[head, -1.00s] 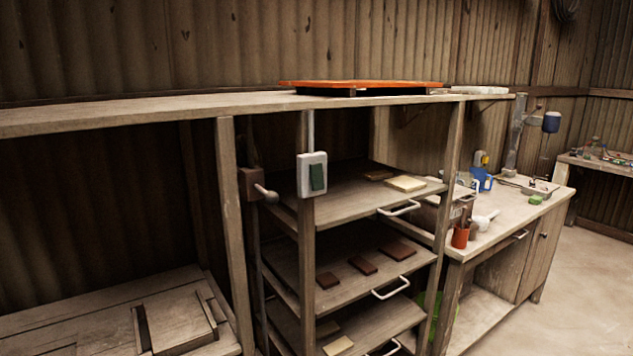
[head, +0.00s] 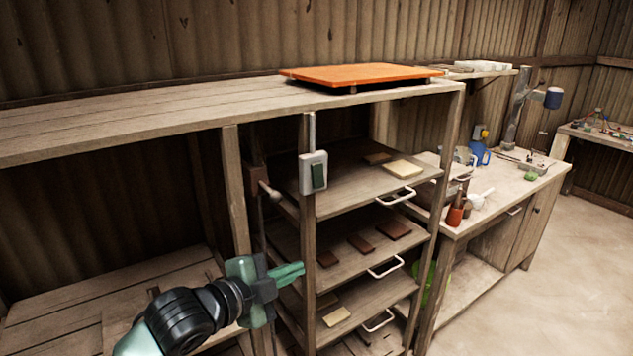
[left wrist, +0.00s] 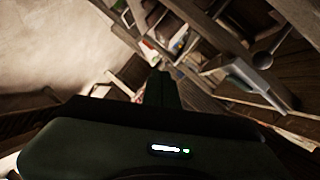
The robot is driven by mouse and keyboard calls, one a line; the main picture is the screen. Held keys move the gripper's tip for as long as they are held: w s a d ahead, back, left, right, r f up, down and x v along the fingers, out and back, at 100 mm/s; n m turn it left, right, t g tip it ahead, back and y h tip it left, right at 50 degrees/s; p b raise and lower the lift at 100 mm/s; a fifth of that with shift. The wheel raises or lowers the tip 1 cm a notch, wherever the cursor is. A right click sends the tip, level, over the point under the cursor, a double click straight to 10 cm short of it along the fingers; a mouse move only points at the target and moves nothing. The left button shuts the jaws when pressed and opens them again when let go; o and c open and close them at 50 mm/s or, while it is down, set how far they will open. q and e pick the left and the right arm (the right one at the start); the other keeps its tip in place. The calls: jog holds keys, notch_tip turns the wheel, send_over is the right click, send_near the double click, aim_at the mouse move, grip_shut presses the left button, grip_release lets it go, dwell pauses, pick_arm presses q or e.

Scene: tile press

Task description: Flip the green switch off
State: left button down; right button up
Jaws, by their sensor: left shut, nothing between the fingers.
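The green switch (head: 319,176) is a dark green rocker on a white wall-box plate (head: 306,174), fixed to the front of a wooden post of the shelf rack in the head view. Whether the rocker is tipped on or off is too small to tell. My left gripper (head: 298,271) is green, shut and empty, below and slightly left of the switch, near the same post. In the left wrist view its dark fingers (left wrist: 163,90) show closed in the middle. My right gripper is not in view.
Rack shelves with white handles (head: 386,267) hold brown and cream tiles. A lever with a round knob (head: 272,195) sits left of the switch post. An orange board (head: 360,75) lies on the top shelf. A workbench (head: 490,205) stands at the right, with open floor beside it.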

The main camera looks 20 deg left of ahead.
aim_at(317, 188)
pick_arm(q)
notch_tip(317, 188, up, 12)
jog(key=w+m+t+h, duration=0.2)
jog(key=m, duration=0.2)
jog(key=shift+a+m, duration=0.3)
jog(key=shift+m, duration=0.1)
jog(key=shift+w, duration=0.2)
jog(key=shift+w+d+f+p, duration=0.1)
jog(key=shift+w+f+p, duration=0.1)
jog(key=shift+w+p, duration=1.25)
jog(key=shift+w+d+f+p, duration=0.15)
jog(key=shift+w+p, duration=0.5)
jog(key=shift+w, duration=1.65)
jog(key=shift+w+d+f+p, duration=0.1)
jog(key=shift+w+f+p, duration=0.1)
jog(key=shift+w+p, duration=1.25)
jog(key=shift+w+b, duration=0.4)
jog(key=shift+w, duration=0.05)
jog(key=shift+d, duration=0.1)
